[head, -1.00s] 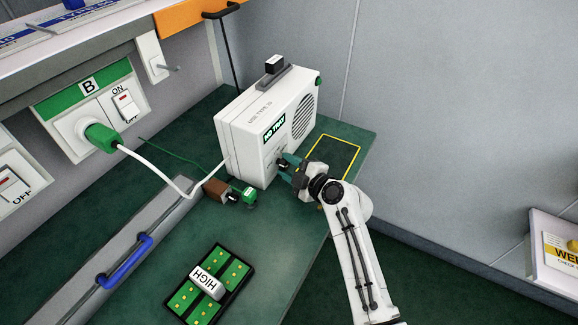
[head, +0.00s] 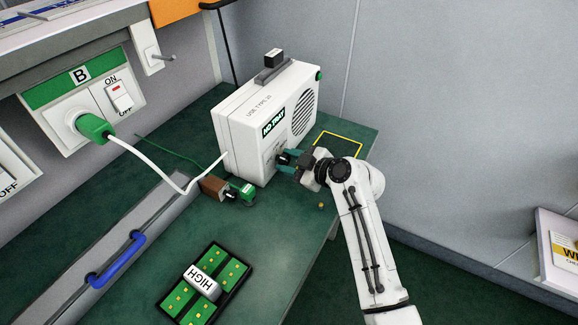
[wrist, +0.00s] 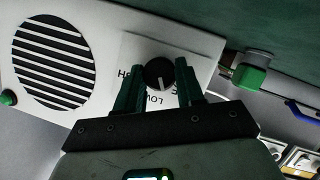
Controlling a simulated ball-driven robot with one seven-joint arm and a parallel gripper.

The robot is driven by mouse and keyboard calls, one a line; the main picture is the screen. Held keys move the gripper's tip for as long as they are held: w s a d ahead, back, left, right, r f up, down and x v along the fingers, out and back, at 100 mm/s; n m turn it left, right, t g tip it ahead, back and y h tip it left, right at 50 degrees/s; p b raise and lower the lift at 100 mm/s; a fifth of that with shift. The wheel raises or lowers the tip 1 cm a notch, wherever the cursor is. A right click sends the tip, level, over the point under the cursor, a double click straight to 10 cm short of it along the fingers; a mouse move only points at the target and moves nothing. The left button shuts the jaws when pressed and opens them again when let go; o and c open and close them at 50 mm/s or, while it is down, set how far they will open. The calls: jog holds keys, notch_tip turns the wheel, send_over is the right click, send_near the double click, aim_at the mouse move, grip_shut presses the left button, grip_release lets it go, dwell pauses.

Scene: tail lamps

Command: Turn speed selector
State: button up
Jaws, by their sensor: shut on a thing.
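The speed selector is a round black knob (wrist: 160,74) on the front of a white machine (head: 236,124), which stands on the green bench. In the wrist view its white mark points down, toward the upside-down word "LOW". Other lettering beside it is partly covered by my fingers. My gripper (wrist: 161,84) is shut on the knob, with one dark green finger on each side. In the head view my gripper (head: 286,159) reaches the machine's front from the right and hides most of the knob.
A brown block (head: 213,187) and a green plug (head: 243,194) lie by the machine's lower left corner. A white cable (head: 150,160) runs to socket B (head: 75,108).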

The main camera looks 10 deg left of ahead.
jog(key=m+g+b, duration=0.2)
jog(key=m, duration=0.1)
jog(key=shift+w+f, duration=0.1)
jog(key=shift+w, duration=0.05)
jog(key=m+g+y+b, duration=0.1)
jog(key=m+g+b, duration=0.1)
jog(key=m+b, duration=0.1)
jog(key=shift+w+d+f, duration=0.1)
jog(key=m+g+y+b, duration=0.1)
jog(key=m, duration=0.1)
jog(key=m+g+b, duration=0.1)
jog(key=m+b, duration=0.1)
jog(key=shift+w+f+y, duration=0.1)
jog(key=shift+w+y, duration=0.05)
jog(key=shift+y, duration=0.25)
jog(key=shift+d+m+g+y+b, duration=0.1)
jog(key=shift+m+g+y+b, duration=0.5)
jog(key=shift+m+b, duration=0.7)
jog(key=o, duration=1)
jog(key=shift+o, duration=0.2)
jog(key=d, duration=0.3)
jog(key=d+r, duration=0.1)
jog(key=d, duration=0.3)
jog(key=d+r+p, duration=0.1)
jog(key=d, duration=0.2)
jog(key=shift+w+d, duration=0.1)
jog(key=shift+d, duration=0.2)
